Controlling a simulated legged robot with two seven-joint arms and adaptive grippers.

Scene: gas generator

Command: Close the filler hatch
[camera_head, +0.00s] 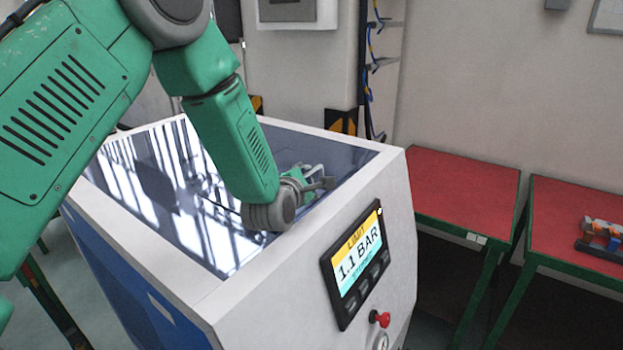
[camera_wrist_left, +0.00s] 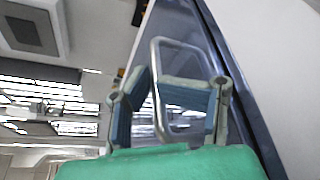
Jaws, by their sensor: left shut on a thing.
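The hatch (camera_head: 160,185) is a dark glossy panel in the top of the white and blue generator. It looks level within the white rim, but I cannot tell whether it is fully seated. A bent metal handle (camera_wrist_left: 158,85) stands on the panel in the left wrist view. My left gripper (camera_head: 318,184) is low over the panel's right part, partly hidden by its own wrist. In the left wrist view its fingers (camera_wrist_left: 170,100) are either side of the handle, shut on it. My right gripper is not in view.
The generator's white rim (camera_head: 290,255) surrounds the panel. Its front has a display (camera_head: 358,262) reading 1.1 BAR and a red knob (camera_head: 380,318). Red-topped tables (camera_head: 465,190) stand at the right. A column (camera_head: 305,70) rises behind.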

